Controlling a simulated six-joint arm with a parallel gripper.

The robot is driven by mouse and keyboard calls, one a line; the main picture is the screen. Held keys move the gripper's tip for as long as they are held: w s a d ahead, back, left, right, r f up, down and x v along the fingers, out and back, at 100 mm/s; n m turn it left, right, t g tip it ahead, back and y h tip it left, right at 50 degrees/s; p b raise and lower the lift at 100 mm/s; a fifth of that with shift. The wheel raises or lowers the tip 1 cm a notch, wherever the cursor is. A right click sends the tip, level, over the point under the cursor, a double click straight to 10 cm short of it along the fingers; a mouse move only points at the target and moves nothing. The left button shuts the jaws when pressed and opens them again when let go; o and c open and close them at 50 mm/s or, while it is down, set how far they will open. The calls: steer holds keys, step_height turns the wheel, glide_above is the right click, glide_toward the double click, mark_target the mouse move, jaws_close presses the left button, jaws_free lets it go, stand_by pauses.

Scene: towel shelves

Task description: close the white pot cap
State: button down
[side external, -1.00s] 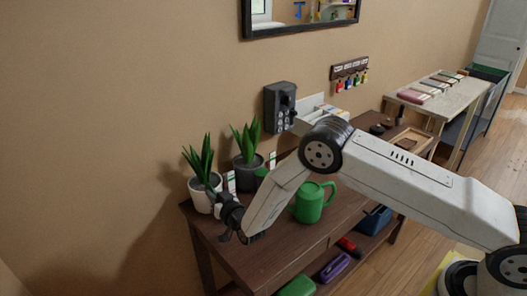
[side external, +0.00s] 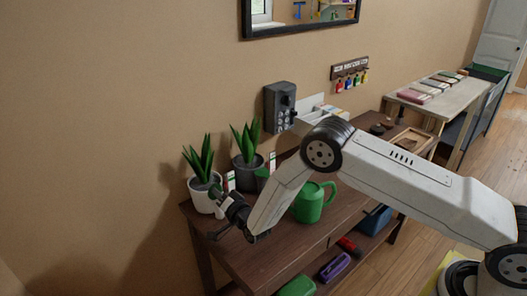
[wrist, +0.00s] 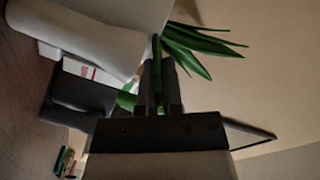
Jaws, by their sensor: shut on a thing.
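The white pot (side external: 203,199) holds a spiky green plant (side external: 200,165) and stands at the left end of the brown shelf. It also shows on its side at upper left in the wrist view (wrist: 85,35), with the leaves (wrist: 190,48) to its right. My gripper (side external: 216,193) is at the pot's right side, close to its rim. In the wrist view, my gripper's fingers (wrist: 158,72) are together around a thin green strip (wrist: 156,48). I cannot tell whether this strip is a leaf or a cap. No separate cap shows clearly.
A dark pot (side external: 246,178) with a plant stands right of the white pot, with a white label (wrist: 88,70) between them. A green watering can (side external: 313,203) stands right of my forearm. The shelf's front left top (side external: 232,258) is clear.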

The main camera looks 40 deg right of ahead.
stand_by(0.4)
steer(key=c, duration=0.8)
jaws_free()
steer(key=shift+f, duration=0.1)
steer(key=shift+n, duration=0.3)
